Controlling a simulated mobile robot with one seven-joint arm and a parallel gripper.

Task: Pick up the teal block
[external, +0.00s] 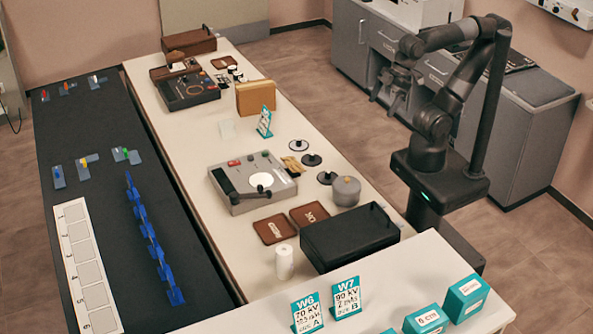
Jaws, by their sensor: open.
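Several teal blocks with white labels stand on the white counter at the front right of the external view. One teal block (466,298) is furthest right. A second teal block (427,319), whose label seems to read "6 cm", is to its left. A third teal block (388,331) is cut off by the bottom edge. My gripper (389,95) is open and appears empty. It is raised beside the long white table, far behind the blocks and touching none of them.
Two teal-and-white cards, W6 (306,312) and W7 (346,298), stand left of the blocks. A black case (350,238) and a grey cylinder (345,191) are on the long table (205,134). Grey cabinets (535,125) stand behind my arm.

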